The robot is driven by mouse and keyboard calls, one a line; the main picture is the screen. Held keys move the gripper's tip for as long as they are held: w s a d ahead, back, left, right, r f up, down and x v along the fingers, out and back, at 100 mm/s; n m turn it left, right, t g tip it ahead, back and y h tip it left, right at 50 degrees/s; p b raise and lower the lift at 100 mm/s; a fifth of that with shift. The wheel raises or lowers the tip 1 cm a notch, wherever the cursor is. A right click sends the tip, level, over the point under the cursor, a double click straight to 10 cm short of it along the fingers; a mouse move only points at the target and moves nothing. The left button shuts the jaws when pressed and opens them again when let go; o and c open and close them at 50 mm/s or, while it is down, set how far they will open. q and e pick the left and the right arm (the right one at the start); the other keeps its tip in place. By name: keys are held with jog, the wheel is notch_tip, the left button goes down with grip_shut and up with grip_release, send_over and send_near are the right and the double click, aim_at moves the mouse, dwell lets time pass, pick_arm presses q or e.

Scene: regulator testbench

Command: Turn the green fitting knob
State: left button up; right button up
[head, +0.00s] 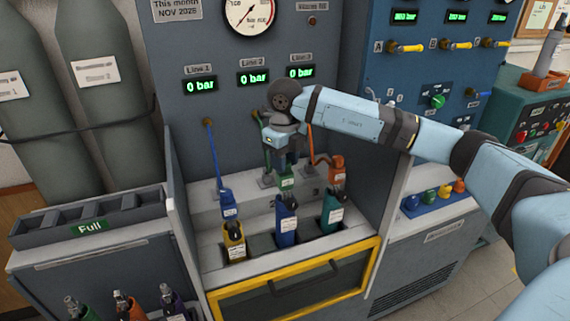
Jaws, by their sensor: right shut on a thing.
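The green fitting (286,182) is in the middle of the bench, between a blue fitting (228,204) on the left and an orange fitting (337,171) on the right. My right gripper (285,162) points down from above and is shut on the green fitting's top. Its fingers hide the knob and the exact grip. A green hose (266,152) shows just left of the gripper. My left gripper is not in view.
Yellow (234,243), blue (286,222) and teal (331,215) bottles stand in front of the fittings. A yellow-framed drawer (225,300) is below. Grey walls flank the bay. Three displays (253,78) behind read 0 bar. Another green knob (437,101) is on the right panel.

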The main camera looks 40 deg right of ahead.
jog(key=shift+f+n+b, duration=0.1)
jog(key=shift+n+b, duration=0.25)
jog(key=shift+n, duration=0.55)
jog(key=n+b, duration=0.1)
jog(key=n, duration=0.3)
jog(key=shift+n+b, duration=0.45)
jog(key=shift+n, duration=0.85)
jog(key=o, duration=0.9)
jog(key=shift+o, duration=0.2)
